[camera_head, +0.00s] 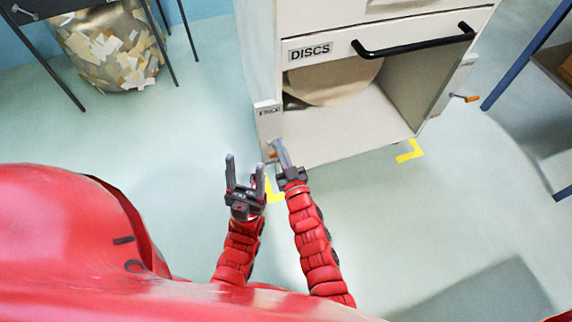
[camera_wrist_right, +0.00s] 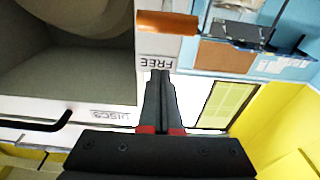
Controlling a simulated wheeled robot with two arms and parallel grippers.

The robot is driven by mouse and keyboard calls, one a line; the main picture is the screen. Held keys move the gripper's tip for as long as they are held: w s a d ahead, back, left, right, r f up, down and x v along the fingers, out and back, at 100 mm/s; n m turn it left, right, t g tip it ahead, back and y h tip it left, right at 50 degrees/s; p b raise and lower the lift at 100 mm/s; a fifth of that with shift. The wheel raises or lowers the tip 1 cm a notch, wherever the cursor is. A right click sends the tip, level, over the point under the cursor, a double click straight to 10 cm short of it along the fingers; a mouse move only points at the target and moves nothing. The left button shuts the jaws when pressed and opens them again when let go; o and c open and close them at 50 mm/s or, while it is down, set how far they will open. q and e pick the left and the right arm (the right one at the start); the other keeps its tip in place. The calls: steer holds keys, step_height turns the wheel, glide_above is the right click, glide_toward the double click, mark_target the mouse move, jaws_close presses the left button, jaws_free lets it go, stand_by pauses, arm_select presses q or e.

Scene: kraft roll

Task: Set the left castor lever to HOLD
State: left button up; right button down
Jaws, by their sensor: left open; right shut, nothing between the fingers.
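The left castor lever (camera_head: 272,153) has an orange handle and sits low on the white plate (camera_head: 268,122) at the cabinet's left front corner. I cannot make out a HOLD label. My right gripper (camera_head: 281,148) is shut and empty, right beside the lever. In the wrist view its fingertips (camera_wrist_right: 160,75) show a gap from the handle; contact is not visible. My left gripper (camera_head: 245,165) is open and empty, left of the lever.
The cabinet has a DISCS drawer (camera_head: 310,52) with a black handle (camera_head: 415,45) above an open bay holding a tan disc (camera_head: 335,85). Another orange lever (camera_head: 466,98) is at its right corner. Yellow floor marks (camera_head: 411,152) lie by the cabinet.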

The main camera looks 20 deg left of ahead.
steer(key=shift+f+b, duration=0.85)
steer(key=shift+f, duration=1.1)
